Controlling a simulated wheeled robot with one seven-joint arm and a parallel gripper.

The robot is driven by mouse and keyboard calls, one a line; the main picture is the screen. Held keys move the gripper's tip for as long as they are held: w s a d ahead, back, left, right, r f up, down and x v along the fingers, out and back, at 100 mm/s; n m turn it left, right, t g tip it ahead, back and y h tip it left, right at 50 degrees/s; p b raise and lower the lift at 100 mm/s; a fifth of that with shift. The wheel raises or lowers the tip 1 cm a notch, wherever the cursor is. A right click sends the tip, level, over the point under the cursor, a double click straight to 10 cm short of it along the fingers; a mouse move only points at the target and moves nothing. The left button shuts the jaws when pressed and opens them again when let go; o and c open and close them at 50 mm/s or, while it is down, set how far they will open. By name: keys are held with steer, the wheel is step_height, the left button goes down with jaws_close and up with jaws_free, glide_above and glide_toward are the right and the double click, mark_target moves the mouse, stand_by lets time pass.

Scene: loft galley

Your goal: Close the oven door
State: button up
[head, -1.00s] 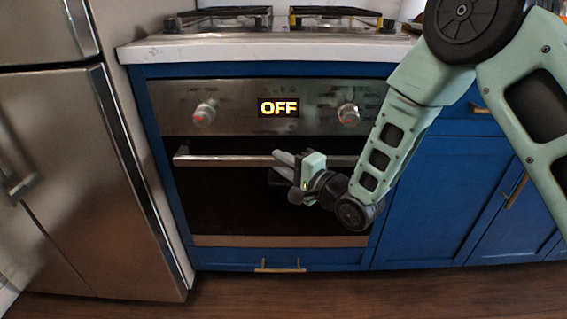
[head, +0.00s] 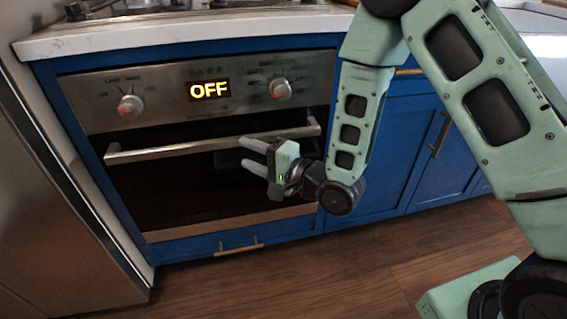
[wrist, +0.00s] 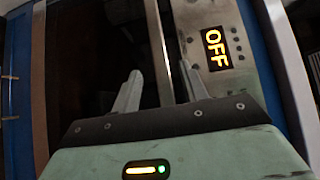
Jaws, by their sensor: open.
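The oven door (head: 180,190) has dark glass and a steel bottom strip. It stands upright below the control panel and looks flush or nearly flush with the oven front; I cannot tell whether a thin gap remains. Its steel bar handle (head: 175,149) runs across the top of the door, and it also shows in the wrist view (wrist: 158,45). My gripper (head: 247,154) is in front of the right half of the handle, with its fingers pointing left. The fingers are apart with nothing held. In the wrist view, the handle appears between the fingertips (wrist: 160,82); contact is unclear.
The control panel (head: 155,92) has two knobs and a display (head: 209,90) reading OFF. A white countertop (head: 190,30) lies above. A steel fridge (head: 45,200) stands close on the left. Blue cabinets (head: 385,160) are on the right. The wooden floor (head: 290,270) in front is clear.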

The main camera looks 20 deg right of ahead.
steer(key=p+v, duration=0.4)
steer(key=v, duration=0.4)
steer(key=shift+s+d, duration=0.3)
steer(key=shift+a, duration=0.1)
